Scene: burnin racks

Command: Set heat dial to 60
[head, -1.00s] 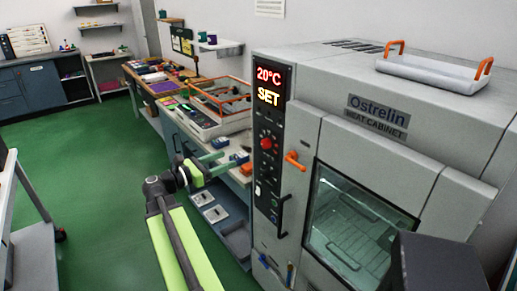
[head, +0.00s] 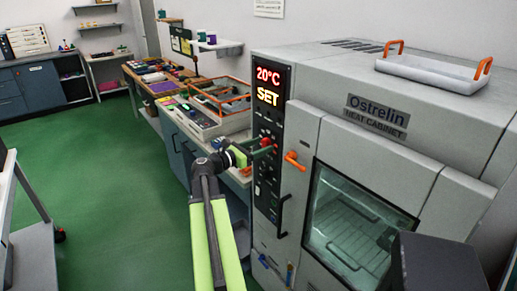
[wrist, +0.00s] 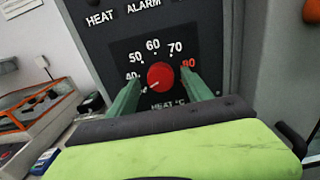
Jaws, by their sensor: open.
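The red heat dial (wrist: 160,75) sits on the black panel of the heat cabinet, inside a scale with 40, 50, 60, 70 and a red 80. Its pale pointer mark aims to the lower left, below the 40. My gripper (wrist: 160,76) is open, with one green finger on each side of the dial; I cannot tell if they touch it. In the head view my gripper (head: 258,149) is at the cabinet's front panel, and the dial (head: 266,142) shows just above the fingers. The display (head: 269,84) reads 20°C and SET.
The cabinet's glass door (head: 355,225) is closed. A white tray with orange handles (head: 430,75) lies on top. A bench (head: 215,125) with an orange-railed bin stands to the left; the green floor is clear.

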